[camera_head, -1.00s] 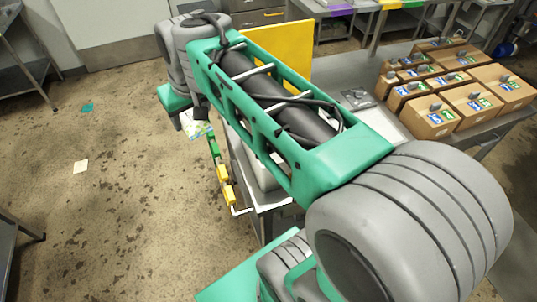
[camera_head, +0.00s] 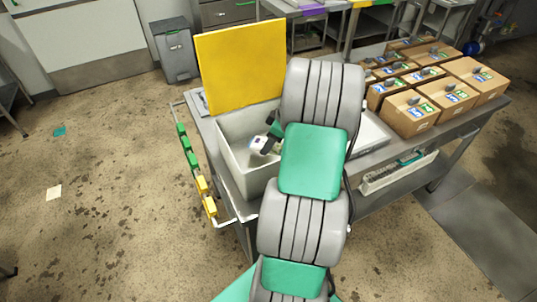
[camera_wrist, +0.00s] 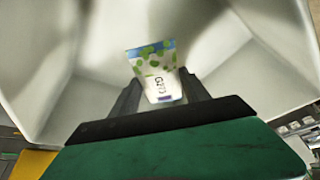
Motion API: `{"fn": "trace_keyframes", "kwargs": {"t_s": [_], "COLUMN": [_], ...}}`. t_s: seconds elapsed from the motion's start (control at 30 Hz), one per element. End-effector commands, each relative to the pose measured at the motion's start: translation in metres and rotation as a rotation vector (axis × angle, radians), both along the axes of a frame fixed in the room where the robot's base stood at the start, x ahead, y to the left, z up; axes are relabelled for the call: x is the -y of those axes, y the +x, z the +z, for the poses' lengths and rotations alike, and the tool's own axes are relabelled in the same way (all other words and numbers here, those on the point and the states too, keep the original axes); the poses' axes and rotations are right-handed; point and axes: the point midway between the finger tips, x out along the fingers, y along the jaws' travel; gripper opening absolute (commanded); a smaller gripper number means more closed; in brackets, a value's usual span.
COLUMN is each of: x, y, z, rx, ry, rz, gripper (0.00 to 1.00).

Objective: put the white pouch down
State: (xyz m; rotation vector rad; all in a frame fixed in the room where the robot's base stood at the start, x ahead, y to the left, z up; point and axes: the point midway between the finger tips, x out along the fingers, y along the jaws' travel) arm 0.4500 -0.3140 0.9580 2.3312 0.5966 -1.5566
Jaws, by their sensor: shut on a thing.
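The white pouch (camera_wrist: 155,66) has green dots, a blue band at one end and dark printed characters. It sits between the two dark fingers of my gripper (camera_wrist: 159,80), which is shut on it. In the head view the pouch (camera_head: 258,143) is small and partly hidden by my gripper (camera_head: 266,143). Both are inside the opening of a pale grey bin (camera_head: 231,152). In the wrist view the bin's smooth walls (camera_wrist: 225,48) surround the pouch. I cannot tell whether the pouch touches the bin's floor.
The bin stands on a metal table with a yellow board (camera_head: 242,65) upright behind it. Several cardboard boxes (camera_head: 410,118) stand on the table to the right. A rail with green and yellow clips (camera_head: 193,160) runs along the left edge. My arm hides the bin's right side.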

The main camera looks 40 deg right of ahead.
Motion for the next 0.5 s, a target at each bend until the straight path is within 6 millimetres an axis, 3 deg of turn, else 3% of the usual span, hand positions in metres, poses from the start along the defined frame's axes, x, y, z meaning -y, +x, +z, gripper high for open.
{"fn": "trace_keyframes", "kwargs": {"t_s": [0.33,0.5], "x": [-0.001,0.000], "y": [0.000,0.001], "z": [-0.051,-0.053], "rx": [-0.002,0.000], "ry": [0.001,-0.002], "rz": [0.000,-0.001], "gripper": [0.04,0.04]}}
